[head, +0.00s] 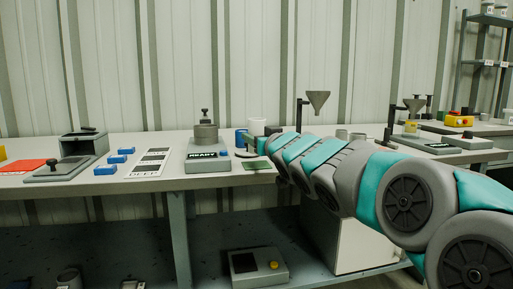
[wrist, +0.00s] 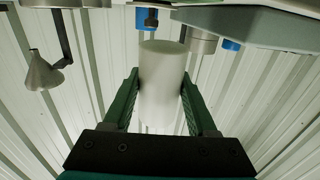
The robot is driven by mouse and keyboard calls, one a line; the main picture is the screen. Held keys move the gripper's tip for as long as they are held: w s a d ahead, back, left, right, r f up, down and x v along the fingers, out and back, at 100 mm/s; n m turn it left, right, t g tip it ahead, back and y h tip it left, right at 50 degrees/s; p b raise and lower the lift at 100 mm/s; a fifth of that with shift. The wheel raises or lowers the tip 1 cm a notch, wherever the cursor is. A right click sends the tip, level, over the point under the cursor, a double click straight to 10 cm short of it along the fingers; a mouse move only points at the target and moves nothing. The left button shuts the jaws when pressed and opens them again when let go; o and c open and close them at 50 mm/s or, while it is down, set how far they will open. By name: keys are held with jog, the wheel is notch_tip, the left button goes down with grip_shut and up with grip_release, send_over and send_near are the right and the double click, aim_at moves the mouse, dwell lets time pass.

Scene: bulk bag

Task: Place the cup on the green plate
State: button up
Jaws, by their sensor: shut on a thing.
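The white cup (wrist: 162,95) is between the two green fingers of my gripper (wrist: 159,78) in the wrist view, and both fingers press on its sides. In the head view the cup (head: 257,125) shows above my gripper (head: 257,142) at the bench's middle, and it looks raised. A flat green plate (head: 257,166) lies near the bench's front edge, below and in front of my gripper. The gap between cup and plate is hard to judge. My arm hides part of the bench to the right.
A grey weighing device (head: 207,154) marked READY stands just left of the plate. A blue cylinder (head: 240,138) is close beside the cup. A funnel on a stand (head: 317,101) rises to the right. Blue blocks (head: 121,152) and a white card (head: 152,163) lie further left.

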jog(key=shift+w+a, duration=0.15)
jog(key=shift+w, duration=0.5)
jog(key=shift+f+b, duration=0.55)
jog(key=shift+f, duration=1.2)
jog(key=shift+f, duration=0.2)
jog(key=o, duration=1.4)
jog(key=shift+c, duration=0.2)
jog(key=shift+r, duration=0.1)
jog(key=shift+r, duration=0.1)
jog(key=v, duration=1.2)
